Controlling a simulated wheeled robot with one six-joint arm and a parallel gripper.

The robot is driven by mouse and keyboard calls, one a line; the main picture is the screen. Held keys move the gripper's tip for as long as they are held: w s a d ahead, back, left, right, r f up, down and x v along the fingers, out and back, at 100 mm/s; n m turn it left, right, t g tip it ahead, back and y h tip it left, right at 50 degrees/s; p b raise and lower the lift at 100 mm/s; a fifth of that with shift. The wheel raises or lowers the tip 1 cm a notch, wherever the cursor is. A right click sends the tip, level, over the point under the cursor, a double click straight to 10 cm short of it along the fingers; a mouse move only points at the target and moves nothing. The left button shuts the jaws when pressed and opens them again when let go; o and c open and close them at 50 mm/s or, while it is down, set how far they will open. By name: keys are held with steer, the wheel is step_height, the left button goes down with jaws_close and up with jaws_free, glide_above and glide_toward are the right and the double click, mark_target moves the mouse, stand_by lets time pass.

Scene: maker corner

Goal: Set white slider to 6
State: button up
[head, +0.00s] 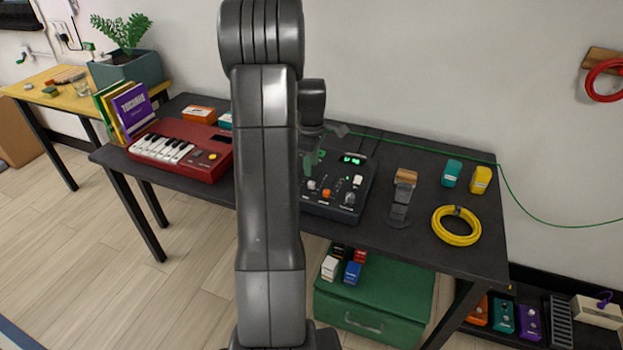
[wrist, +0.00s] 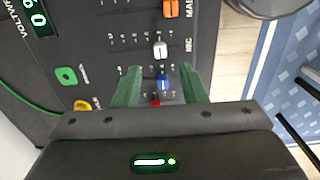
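The dark mixer panel (head: 325,205) stands on the black table, partly hidden behind my arm. In the wrist view its white slider cap (wrist: 160,48) sits in a slot beside a row of printed numbers, too small to read surely. An orange cap (wrist: 171,9) is above it; a blue cap (wrist: 163,81) and a red cap (wrist: 155,100) are below it. My gripper (wrist: 161,69) is open, its green fingers apart on either side of the blue cap's row. The white cap is just beyond the fingertips, with nothing held. In the head view the green fingers (head: 312,163) are over the panel.
A lit green display (head: 352,160) is on the panel; its digits are unclear. A red keyboard (head: 183,149) stands left. A wooden-topped pedal (head: 403,190), a yellow cable coil (head: 456,226), and teal (head: 452,173) and yellow (head: 480,180) boxes lie right. A green cable runs behind.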

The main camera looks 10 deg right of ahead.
mark_target(311, 182)
step_height(311, 182, down, 6)
steer(key=shift+f, duration=0.25)
jaws_close()
